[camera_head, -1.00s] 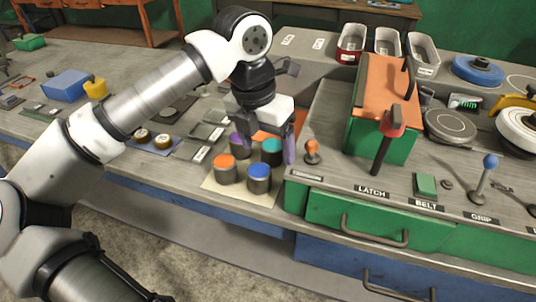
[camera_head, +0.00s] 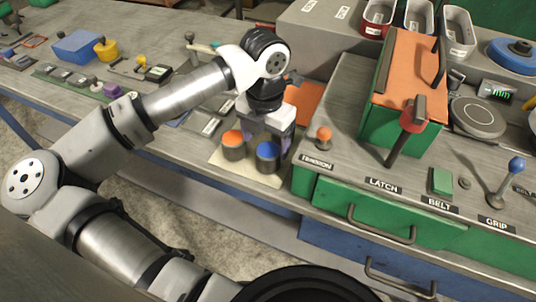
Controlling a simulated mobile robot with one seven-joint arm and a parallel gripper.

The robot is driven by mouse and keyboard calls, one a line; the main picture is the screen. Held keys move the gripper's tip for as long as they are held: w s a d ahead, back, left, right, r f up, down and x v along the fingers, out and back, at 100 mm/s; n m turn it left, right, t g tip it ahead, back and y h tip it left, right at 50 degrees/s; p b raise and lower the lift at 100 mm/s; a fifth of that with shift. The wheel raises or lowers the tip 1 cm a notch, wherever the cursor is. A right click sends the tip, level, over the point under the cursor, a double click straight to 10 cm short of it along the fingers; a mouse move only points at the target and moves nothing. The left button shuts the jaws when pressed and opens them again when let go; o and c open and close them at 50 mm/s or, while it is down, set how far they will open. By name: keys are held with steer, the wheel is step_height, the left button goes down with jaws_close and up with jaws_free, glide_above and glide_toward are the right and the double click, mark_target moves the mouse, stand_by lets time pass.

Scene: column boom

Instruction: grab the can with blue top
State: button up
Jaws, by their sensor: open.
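The can with the blue top (camera_head: 268,158) stands upright at the front right of a pale square mat (camera_head: 262,180). A can with an orange top (camera_head: 234,146) stands just left of it. My gripper (camera_head: 268,140) is open and points down over the back of the mat, right behind the blue-topped can in the picture. Its right finger shows close to the back right of that can. The gripper hides the rear of the mat, and the purple-topped and teal-topped cans there are hidden. I cannot tell whether a finger touches any can.
An orange-knobbed lever (camera_head: 323,138) stands on the raised panel just right of the mat. A green block with an orange top (camera_head: 405,85) and a red-handled lever (camera_head: 408,125) stand farther right. Small trays (camera_head: 203,122) lie to the left. The bench's front edge is close below the mat.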

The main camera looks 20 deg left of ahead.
mark_target(268, 150)
steer(key=shift+s+d+f+p, duration=0.1)
steer(key=shift+d+f+p, duration=0.1)
steer(key=shift+f+p, duration=0.15)
step_height(268, 150, down, 4)
steer(key=shift+s+d+f+p, duration=0.1)
steer(key=shift+d+f+p, duration=0.1)
steer(key=shift+p, duration=0.4)
steer(key=shift+c, duration=0.3)
steer(key=c, duration=1.1)
steer(key=shift+r, duration=0.1)
